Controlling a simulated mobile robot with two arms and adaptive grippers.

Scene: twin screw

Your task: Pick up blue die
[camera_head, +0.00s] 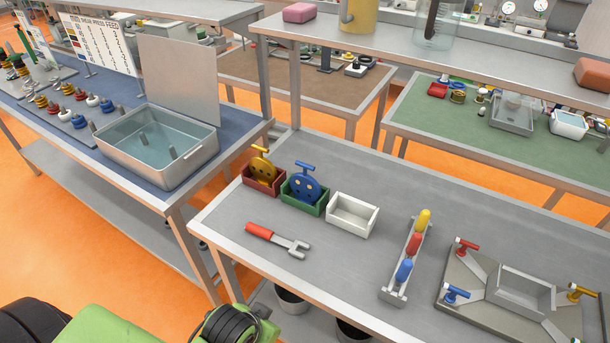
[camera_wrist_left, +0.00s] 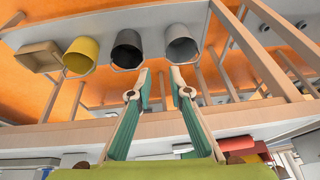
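The blue die (camera_head: 304,188), a round disc with dark holes and a T-shaped handle on top, stands upright in a green open box (camera_head: 318,208) on the grey bench. A yellow die (camera_head: 263,171) with a similar handle stands in a red box (camera_head: 258,186) to its left. A white box (camera_head: 352,215) to its right is empty. My left gripper (camera_wrist_left: 160,74) shows only in the left wrist view, with its two teal-padded fingers apart and nothing between them. The blue die cannot be made out in that view. My right gripper is in neither view.
A red-handled wrench (camera_head: 277,240) lies in front of the boxes. A rack with coloured handles (camera_head: 410,255) and a metal fixture (camera_head: 520,290) stand to the right. A lidded basin (camera_head: 158,147) is on the left bench. The left wrist view shows several buckets (camera_wrist_left: 128,47).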

